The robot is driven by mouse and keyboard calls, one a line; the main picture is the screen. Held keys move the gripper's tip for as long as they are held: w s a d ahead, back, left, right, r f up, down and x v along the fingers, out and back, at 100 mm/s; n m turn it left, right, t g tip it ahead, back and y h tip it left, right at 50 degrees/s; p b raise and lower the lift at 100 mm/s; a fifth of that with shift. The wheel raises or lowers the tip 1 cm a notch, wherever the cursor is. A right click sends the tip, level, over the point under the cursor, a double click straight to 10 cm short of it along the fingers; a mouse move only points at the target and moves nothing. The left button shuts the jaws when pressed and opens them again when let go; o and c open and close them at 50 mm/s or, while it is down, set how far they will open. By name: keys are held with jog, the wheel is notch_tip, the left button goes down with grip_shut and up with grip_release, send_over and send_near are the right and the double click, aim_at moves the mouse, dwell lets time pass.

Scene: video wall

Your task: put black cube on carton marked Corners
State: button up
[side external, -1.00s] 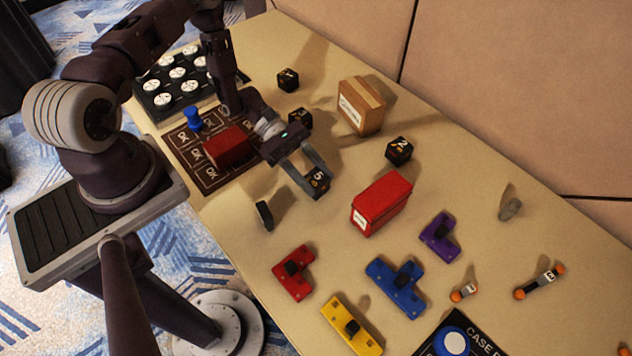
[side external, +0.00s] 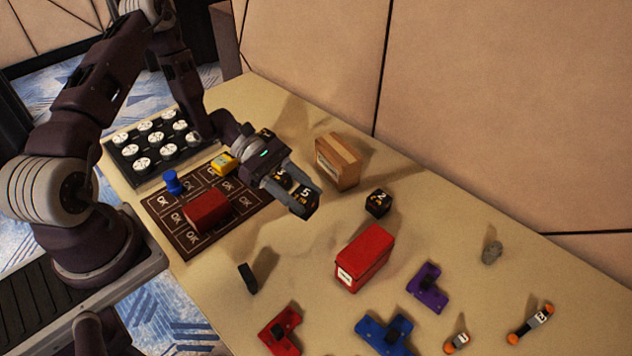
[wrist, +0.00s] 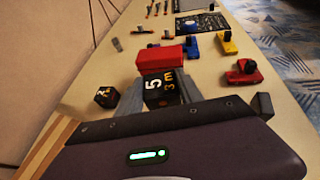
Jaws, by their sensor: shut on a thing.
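My gripper (side external: 305,206) is shut on a black cube marked 5 (side external: 309,199), held above the table. The wrist view shows this cube (wrist: 160,88) between the fingers, with "5" and "3m" on its faces. A brown carton (side external: 338,162) with a white label stands behind and to the right of my gripper. A red carton (side external: 364,257) with a white label stands in front and to the right; it also shows in the wrist view (wrist: 166,58). Neither label is readable. Another black cube, marked 2 (side external: 378,203), sits on the table between the cartons.
More black cubes are partly hidden behind my gripper. A dark mat (side external: 190,243) holds a red block (side external: 207,210), a blue peg (side external: 173,182) and a yellow piece (side external: 223,163). A small black block (side external: 247,278) stands in front. Red, blue and purple pieces lie toward the front right.

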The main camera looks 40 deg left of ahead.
jog(key=w+a+r+n+t+y, duration=0.2)
jog(key=w+a+r+n+t, duration=0.25)
jog(key=w, duration=0.55)
jog(key=w+a+r+n+t+y, duration=0.25)
jog(key=w+a+r, duration=0.2)
jog(key=w, duration=0.55)
send_over(337, 147)
jog(key=shift+h, duration=0.35)
notch_tip(337, 147, down, 8)
jog(key=shift+s+f, duration=0.1)
jog(key=shift+f, duration=0.35)
jog(key=shift+f, duration=0.1)
jog(key=o, duration=1.4)
